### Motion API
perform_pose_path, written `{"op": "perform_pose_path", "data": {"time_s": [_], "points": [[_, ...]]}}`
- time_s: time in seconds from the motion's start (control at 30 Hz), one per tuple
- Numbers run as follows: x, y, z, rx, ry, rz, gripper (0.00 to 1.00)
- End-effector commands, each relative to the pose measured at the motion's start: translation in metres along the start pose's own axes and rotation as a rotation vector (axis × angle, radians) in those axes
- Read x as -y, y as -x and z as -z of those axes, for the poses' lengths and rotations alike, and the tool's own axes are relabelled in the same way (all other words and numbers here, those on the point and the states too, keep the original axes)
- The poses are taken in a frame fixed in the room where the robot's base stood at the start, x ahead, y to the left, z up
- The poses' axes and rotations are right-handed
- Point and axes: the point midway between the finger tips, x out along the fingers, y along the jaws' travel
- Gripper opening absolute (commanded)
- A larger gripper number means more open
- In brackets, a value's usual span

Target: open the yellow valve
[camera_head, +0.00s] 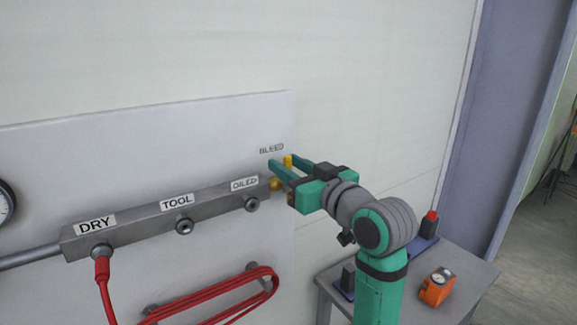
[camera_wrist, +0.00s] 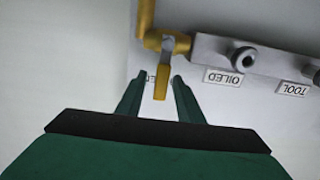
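The yellow valve (camera_head: 288,161) sits at the right end of the grey manifold, below the BLEED label. In the wrist view its yellow handle (camera_wrist: 161,83) points toward my gripper, and its brass body (camera_wrist: 170,42) joins the manifold end. My gripper (camera_head: 282,160) is at the valve with its two green fingers apart. In the wrist view the fingertips (camera_wrist: 161,77) stand on either side of the handle, with a gap on each side. The fingers do not appear to touch the handle. In the head view a finger hides part of the valve.
The grey manifold (camera_head: 160,220) carries DRY, TOOL and OILED ports on a wall panel. A red hose (camera_head: 103,272) hangs from DRY, with a coil (camera_head: 225,300) below. A small table (camera_head: 462,283) at the right holds an orange device (camera_head: 437,287). A gauge (camera_head: 5,203) is at the left.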

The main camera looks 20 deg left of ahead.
Motion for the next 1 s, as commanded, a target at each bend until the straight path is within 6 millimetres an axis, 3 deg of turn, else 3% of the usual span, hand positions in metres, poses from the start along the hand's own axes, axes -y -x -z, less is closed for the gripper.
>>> {"op": "perform_pose_path", "data": {"time_s": [0.23,0.37,0.4,0.77,1.0], "points": [[0.001,-0.002,0.000,0.000,0.000,0.002,0.34],[0.001,-0.002,0.000,0.000,0.000,0.002,0.03],[0.001,-0.002,0.000,0.000,0.000,0.002,0.00],[-0.002,-0.001,0.000,0.000,-0.032,0.001,0.00],[-0.010,0.000,-0.001,0.000,-0.162,-0.001,0.00]]}}
